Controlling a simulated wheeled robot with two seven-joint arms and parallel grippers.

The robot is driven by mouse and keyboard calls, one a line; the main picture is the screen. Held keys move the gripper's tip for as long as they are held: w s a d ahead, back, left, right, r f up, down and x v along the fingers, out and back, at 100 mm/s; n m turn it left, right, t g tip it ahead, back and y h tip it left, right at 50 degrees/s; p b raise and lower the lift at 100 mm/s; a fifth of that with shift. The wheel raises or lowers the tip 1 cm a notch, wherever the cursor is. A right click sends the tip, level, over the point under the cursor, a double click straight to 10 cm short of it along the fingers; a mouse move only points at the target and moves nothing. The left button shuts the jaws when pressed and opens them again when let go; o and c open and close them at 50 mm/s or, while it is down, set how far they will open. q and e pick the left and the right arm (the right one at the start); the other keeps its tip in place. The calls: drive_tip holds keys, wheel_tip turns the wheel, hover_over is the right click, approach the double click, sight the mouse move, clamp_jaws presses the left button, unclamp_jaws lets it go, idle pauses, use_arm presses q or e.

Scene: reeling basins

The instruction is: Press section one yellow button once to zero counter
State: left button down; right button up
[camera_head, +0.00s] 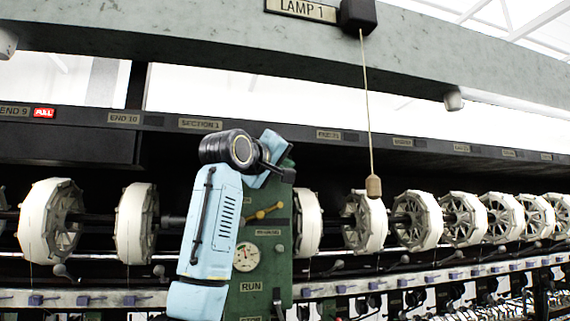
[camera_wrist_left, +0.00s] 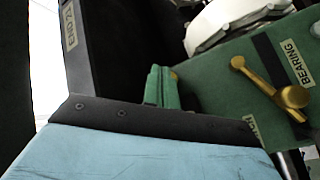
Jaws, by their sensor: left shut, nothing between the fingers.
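The section one sign (camera_head: 200,124) is on the dark beam in the head view. Below it stands a green machine post (camera_head: 279,235), which also shows in the left wrist view (camera_wrist_left: 225,75). My left gripper (camera_head: 284,172) is at the top of this post, shut and empty; its tips are hard to make out. I cannot tell whether that spot is the yellow button. The counter is not clearly visible. My right gripper is out of view.
A brass lever (camera_head: 264,211) and a round gauge (camera_head: 246,257) are on the post below my gripper. White reels (camera_head: 136,224) flank it on both sides. A pull cord with a wooden knob (camera_head: 373,187) hangs to the right.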

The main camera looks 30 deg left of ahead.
use_arm(q)
drive_tip(key=shift+s+a+r+n, duration=0.3)
drive_tip(key=shift+s+a+r, duration=0.05)
drive_tip(key=shift+a+r, duration=0.3)
drive_tip(key=d+b, duration=0.1)
drive_tip(key=s+d+f+b, duration=0.1)
drive_tip(key=d, duration=0.1)
drive_tip(key=shift+s+d+f+b, duration=0.15)
drive_tip(key=shift+b, duration=0.2)
drive_tip(key=shift+d, duration=0.1)
idle(0.6)
